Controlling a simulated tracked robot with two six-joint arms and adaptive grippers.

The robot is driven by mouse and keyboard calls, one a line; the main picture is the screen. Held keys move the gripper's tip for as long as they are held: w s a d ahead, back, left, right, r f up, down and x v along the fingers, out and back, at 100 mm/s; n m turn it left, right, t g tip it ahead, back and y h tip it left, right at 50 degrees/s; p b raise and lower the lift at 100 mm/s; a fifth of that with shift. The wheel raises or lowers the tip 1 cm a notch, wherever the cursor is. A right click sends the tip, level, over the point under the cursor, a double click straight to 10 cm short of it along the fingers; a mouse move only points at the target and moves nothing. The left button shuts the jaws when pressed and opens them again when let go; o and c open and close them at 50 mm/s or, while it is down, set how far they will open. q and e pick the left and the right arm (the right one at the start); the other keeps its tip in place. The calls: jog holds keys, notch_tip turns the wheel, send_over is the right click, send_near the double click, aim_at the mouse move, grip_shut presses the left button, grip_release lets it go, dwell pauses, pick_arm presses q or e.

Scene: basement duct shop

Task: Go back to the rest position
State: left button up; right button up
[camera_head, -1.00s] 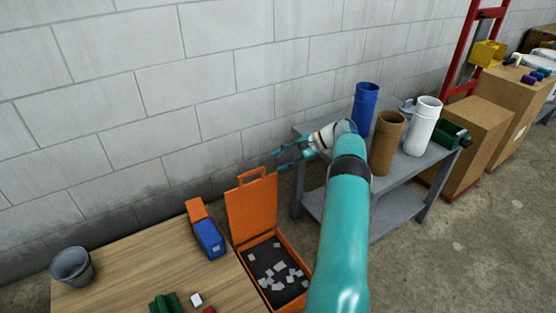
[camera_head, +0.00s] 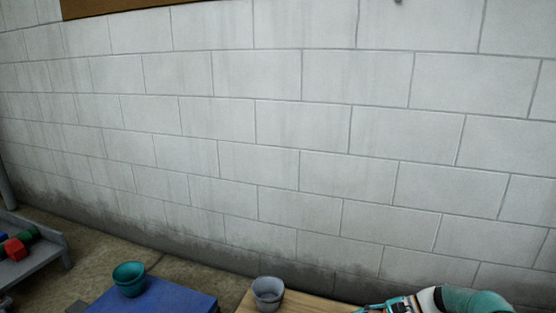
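My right gripper (camera_head: 372,309) shows at the bottom right, with its teal and white arm coming in from the right. It is over or beside the light wooden table (camera_head: 318,304), and no object can be seen in it. Its fingers are small and partly cut off by the lower edge, so their opening is unclear. My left gripper is not in view.
A grey bucket (camera_head: 267,292) stands on the wooden table. A teal pot (camera_head: 129,279) stands on a blue surface (camera_head: 180,298) to its left. A grey bench (camera_head: 40,262) at far left holds red (camera_head: 14,249) and green items. A block wall (camera_head: 270,130) fills the back.

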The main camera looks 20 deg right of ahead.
jog(key=s+a+f+n+g+h, duration=0.1)
jog(key=s+a+f+n+g, duration=0.15)
jog(key=s+a+f, duration=0.6)
jog(key=s+a+f+n+g+h, duration=0.1)
jog(key=a+f+n+g, duration=0.2)
jog(key=a, duration=1.1)
jog(key=s+a+f+n+g+h, duration=0.1)
jog(key=s+a+f+n+h, duration=0.2)
jog(key=s, duration=0.6)
jog(key=s+a+f+n+g+h, duration=0.1)
jog(key=s+a+f+n+h, duration=0.2)
jog(key=s, duration=0.7)
jog(key=w+d+r+n+t+y+p, duration=0.1)
jog(key=w+r+n+t+p, duration=0.1)
jog(key=r+p, duration=2.8)
jog(key=shift+w+d+r+t, duration=0.2)
jog(key=shift+w+t, duration=0.25)
jog(key=shift+w, duration=0.55)
jog(key=shift+f, duration=0.1)
jog(key=shift+d, duration=0.1)
